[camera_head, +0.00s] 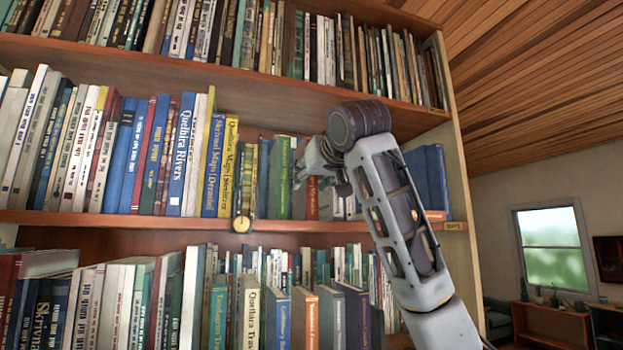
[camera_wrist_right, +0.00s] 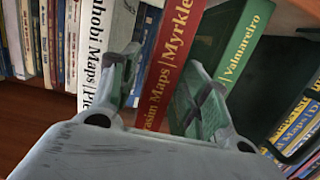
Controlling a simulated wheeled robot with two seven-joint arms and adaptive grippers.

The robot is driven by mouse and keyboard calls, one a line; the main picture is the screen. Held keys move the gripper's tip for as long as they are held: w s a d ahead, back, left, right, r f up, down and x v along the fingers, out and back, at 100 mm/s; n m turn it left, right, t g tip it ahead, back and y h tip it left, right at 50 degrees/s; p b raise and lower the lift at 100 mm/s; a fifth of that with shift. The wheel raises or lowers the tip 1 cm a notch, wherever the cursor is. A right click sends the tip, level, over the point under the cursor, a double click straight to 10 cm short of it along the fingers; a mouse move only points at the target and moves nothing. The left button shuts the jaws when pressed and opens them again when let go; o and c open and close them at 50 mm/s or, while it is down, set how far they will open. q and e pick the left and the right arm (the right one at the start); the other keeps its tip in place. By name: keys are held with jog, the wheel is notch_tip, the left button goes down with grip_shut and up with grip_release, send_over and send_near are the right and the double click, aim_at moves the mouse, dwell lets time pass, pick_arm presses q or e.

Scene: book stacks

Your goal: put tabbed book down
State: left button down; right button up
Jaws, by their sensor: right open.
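My right gripper (camera_head: 308,166) is at the middle shelf, in front of the books right of a green book (camera_head: 280,180). In the right wrist view its two fingers (camera_wrist_right: 163,62) are open, with a red book (camera_wrist_right: 172,65) standing between them. A green book (camera_wrist_right: 243,45) stands to the right of the fingers and a white book (camera_wrist_right: 100,40) to the left. My left gripper is not in view.
Books fill the upper shelf (camera_head: 150,62) and lower shelf. Blue books (camera_head: 430,175) stand at the right end of the middle shelf, partly behind my arm. A window (camera_head: 552,245) is far right.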

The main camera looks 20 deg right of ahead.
jog(key=shift+r, duration=0.15)
jog(key=s+r+b, duration=0.1)
jog(key=s+b, duration=0.3)
jog(key=s, duration=0.8)
jog(key=shift+d+r, duration=0.2)
jog(key=shift+r, duration=0.15)
